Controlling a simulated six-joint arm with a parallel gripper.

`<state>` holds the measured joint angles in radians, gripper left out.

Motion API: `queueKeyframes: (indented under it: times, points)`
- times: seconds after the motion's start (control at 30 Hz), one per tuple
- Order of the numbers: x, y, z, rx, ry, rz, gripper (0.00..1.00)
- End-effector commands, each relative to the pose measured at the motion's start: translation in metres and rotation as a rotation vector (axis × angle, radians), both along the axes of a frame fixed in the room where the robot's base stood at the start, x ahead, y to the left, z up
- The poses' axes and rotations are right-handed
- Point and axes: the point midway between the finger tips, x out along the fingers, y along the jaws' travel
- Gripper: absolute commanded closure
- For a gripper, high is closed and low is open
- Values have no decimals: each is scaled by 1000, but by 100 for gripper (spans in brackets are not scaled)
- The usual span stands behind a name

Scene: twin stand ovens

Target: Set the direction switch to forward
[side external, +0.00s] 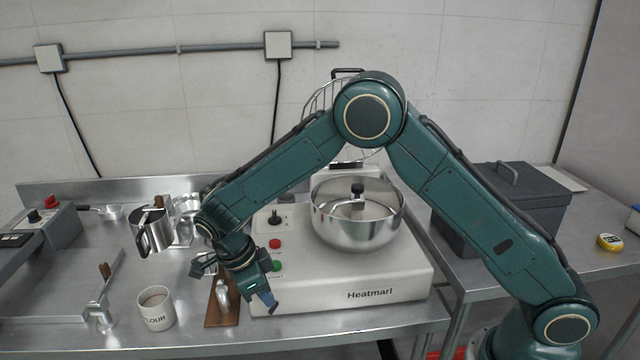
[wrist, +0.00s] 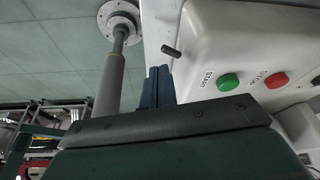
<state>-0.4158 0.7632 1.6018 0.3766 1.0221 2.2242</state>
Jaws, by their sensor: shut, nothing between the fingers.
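The white Heatmarl machine (side external: 345,288) stands on the steel table, with a red button (side external: 275,244), a green button (side external: 276,266) and a black knob (side external: 275,219) on its top left. In the wrist view the green START button (wrist: 229,82) and red STOP button (wrist: 277,79) lie right of my fingers. A short black lever (wrist: 171,49) stands out near the machine's edge, just beyond my fingertips. I cannot tell which control is the direction switch. My gripper (side external: 268,301) is shut and empty, pointing down by the machine's front left corner. It also shows in the wrist view (wrist: 158,80).
A steel bowl (side external: 357,230) sits on the machine. Left of it are a wooden board (side external: 215,308) with a small metal object, a flour cup (side external: 155,309) and a steel jug (side external: 152,232). A dark grey box (side external: 530,205) stands on the right table.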

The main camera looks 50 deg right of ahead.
Motion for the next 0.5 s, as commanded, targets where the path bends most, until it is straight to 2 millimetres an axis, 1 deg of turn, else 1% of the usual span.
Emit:
queueKeyframes:
  times: [0.03, 0.2, 0.33, 0.5]
  points:
    - [3, 1, 8, 2, -3, 1, 100]
    - [11, 4, 31, 2, -3, 1, 100]
    - [15, 5, 44, 0, -1, 0, 100]
    - [17, 6, 52, 0, 0, 0, 100]
